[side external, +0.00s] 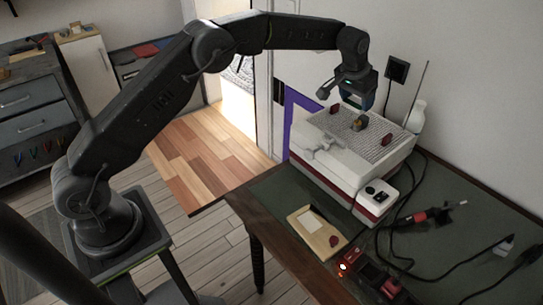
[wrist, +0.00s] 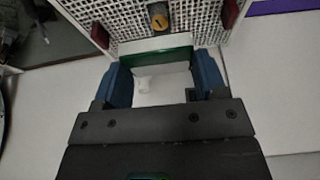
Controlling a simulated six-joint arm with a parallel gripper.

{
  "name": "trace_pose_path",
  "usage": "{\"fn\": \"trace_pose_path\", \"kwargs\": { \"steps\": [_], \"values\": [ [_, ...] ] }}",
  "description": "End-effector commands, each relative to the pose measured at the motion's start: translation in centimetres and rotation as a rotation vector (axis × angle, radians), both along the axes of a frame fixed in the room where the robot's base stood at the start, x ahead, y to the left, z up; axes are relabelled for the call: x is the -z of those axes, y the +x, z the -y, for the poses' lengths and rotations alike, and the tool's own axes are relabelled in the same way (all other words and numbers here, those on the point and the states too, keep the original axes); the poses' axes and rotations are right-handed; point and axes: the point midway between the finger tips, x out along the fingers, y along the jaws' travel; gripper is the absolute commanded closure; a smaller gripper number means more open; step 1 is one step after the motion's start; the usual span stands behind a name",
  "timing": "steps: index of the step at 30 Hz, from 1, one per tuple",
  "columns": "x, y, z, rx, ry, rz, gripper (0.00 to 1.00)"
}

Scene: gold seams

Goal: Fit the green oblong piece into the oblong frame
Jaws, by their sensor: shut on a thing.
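I cannot clearly pick out an oblong frame in either view. A cylinder with an orange top (side external: 359,123) stands on the machine's perforated top, and it also shows just beyond the piece in the wrist view (wrist: 158,17).
The white machine (side external: 335,168) has a perforated top with red pieces (side external: 387,140) near its edges. A wooden board (side external: 317,232) with a pale rectangle and a dark red piece lies in front. Cables, a red-handled tool (side external: 432,217) and red devices occupy the right side.

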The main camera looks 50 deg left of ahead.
Motion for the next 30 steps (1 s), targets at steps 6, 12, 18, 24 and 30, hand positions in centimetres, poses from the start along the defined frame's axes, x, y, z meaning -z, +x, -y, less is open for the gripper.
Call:
{"fn": "trace_pose_path", "kwargs": {
  "steps": [6, 12, 18, 24, 30],
  "values": [
    [-0.9, 0.0, 0.0, 0.0, 0.0, 0.001, 0.48],
    [-1.7, 0.0, 0.0, 0.0, 0.0, 0.002, 0.48],
    [-2.2, 0.0, 0.0, 0.0, 0.0, 0.001, 0.48],
    [-2.3, 0.0, 0.0, 0.0, 0.0, 0.001, 0.48],
    [-2.3, 0.0, 0.0, 0.0, 0.0, 0.001, 0.48]
  ]
}}
